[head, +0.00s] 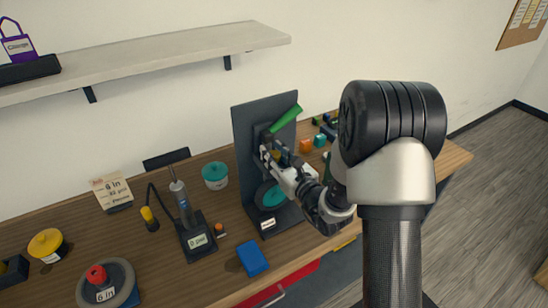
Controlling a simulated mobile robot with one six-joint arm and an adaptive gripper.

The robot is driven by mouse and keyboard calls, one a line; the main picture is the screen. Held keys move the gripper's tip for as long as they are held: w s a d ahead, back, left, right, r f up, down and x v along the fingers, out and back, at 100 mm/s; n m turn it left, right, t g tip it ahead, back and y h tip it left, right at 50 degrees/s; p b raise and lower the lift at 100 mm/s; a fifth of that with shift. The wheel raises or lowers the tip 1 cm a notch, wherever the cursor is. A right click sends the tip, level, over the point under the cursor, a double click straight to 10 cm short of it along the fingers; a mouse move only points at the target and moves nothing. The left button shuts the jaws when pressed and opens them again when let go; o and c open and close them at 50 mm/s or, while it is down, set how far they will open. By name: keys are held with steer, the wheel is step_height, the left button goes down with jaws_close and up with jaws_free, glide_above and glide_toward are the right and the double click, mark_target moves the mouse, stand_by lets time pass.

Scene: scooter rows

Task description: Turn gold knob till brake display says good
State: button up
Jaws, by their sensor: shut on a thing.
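A dark upright stand (243,128) is on the wooden bench, with a green lever or grip (286,119) tilted at its top and a wheel with a teal hub (274,196) low in front of it. My gripper (267,153) reaches in from the right and is shut at the stand's middle, below the green grip. A small gold knob (276,154) shows between the fingers, mostly hidden by them. A small white display or label (267,224) is on the stand's foot; its text is too small to read.
A pump with a "0 psi" display (197,241), a teal tub (215,175), a blue block (253,259), a yellow-lidded tub (46,242) and a wheel marked "6 in" (107,285) are on the bench. A shelf (150,61) hangs above. Orange blocks (306,146) are right of the stand.

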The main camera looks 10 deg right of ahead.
mark_target(277, 159)
steer(key=shift+m+h, duration=0.4)
steer(key=shift+h, duration=0.2)
steer(key=o, duration=1.1)
steer(key=shift+s, duration=0.15)
steer(key=v, duration=0.7)
steer(key=shift+s, duration=0.15)
